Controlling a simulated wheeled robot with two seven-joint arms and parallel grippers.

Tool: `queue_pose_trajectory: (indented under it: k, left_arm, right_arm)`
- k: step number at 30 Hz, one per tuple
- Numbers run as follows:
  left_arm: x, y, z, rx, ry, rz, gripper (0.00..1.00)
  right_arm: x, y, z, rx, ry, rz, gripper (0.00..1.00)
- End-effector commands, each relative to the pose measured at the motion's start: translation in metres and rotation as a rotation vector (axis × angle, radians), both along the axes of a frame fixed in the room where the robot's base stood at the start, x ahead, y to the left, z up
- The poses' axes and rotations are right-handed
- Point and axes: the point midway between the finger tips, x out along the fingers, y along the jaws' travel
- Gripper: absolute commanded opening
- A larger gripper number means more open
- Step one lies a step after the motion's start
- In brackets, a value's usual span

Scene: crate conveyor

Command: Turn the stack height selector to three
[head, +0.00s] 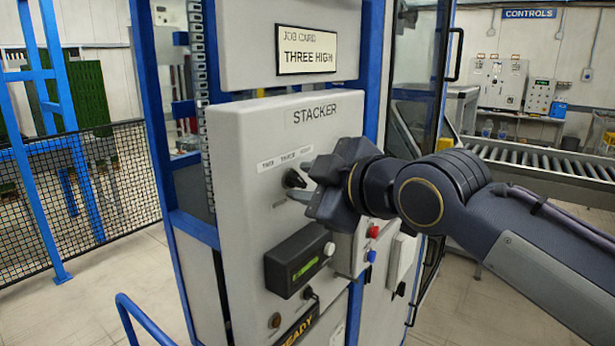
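The stacker panel (240,150) is a light grey box on a blue frame, labelled STACKER. Its selector knob (293,179) is black and sits below a row of small position labels (285,159). My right gripper (296,188) is at the knob, with its fingers reaching in from the right. The gripper hides part of the knob, so I cannot tell which position it points to or whether the fingers are closed on it. A job card (306,51) above reads THREE HIGH. My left gripper is not in view.
Below the knob is a black display box (298,262) with a green screen. Red (374,232) and blue (371,256) buttons sit to the right, under my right arm. A blue rail (140,318) stands at the lower left. A roller conveyor (545,160) runs at the back right.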

Motion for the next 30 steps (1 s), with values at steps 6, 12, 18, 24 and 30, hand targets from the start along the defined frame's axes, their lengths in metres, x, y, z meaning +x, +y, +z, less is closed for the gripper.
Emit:
queue_pose_trajectory:
  k: [6,12,18,24,30]
  left_arm:
    - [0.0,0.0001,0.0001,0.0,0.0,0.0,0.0]
    - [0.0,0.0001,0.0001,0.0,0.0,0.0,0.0]
    - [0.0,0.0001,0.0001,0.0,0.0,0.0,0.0]
    - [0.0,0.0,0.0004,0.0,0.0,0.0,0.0]
    - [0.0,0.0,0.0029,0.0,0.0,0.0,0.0]
  right_arm:
    - [0.0013,0.0008,-0.0007,0.001,0.001,0.0,0.32]
    - [0.0011,0.0007,-0.0006,0.001,0.001,0.0,0.12]
    - [0.0012,0.0007,-0.0008,0.002,0.001,-0.001,0.0]
    - [0.0014,0.0008,-0.0008,0.003,0.004,0.0,0.0]
    - [0.0019,0.0007,0.0,0.031,0.043,-0.001,0.0]
